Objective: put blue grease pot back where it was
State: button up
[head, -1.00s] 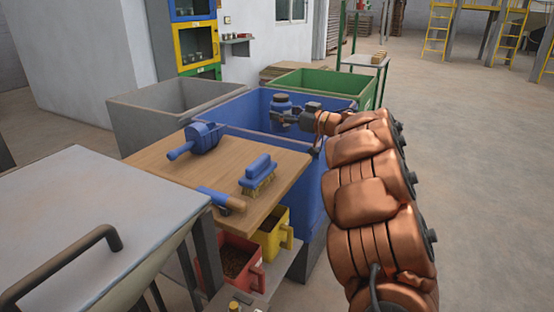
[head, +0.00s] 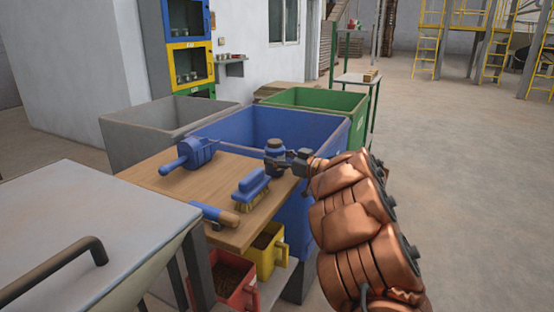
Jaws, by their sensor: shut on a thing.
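The blue grease pot (head: 275,158) is a small blue jar with a brownish lid, upright at the far right corner of the wooden board. My gripper (head: 287,160) reaches in from the right and is shut on the pot's side. The pot appears at or just above the board's surface; I cannot tell whether its base touches. My copper-coloured arm comes from the lower right.
On the wooden board (head: 222,185) lie a blue scoop (head: 190,155), a blue brush (head: 251,190) and a blue-handled tool (head: 213,214). Blue (head: 310,125), green (head: 335,100) and grey (head: 135,140) bins stand behind. Red (head: 240,290) and yellow (head: 272,255) containers sit below.

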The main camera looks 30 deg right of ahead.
jog(key=o, duration=1.4)
jog(key=shift+f, duration=0.1)
jog(key=shift+s+d, duration=0.1)
jog(key=shift+s, duration=0.05)
jog(key=p+v, duration=0.1)
jog(key=v, duration=1)
jog(key=shift+s+p, duration=0.3)
jog(key=shift+p, duration=0.05)
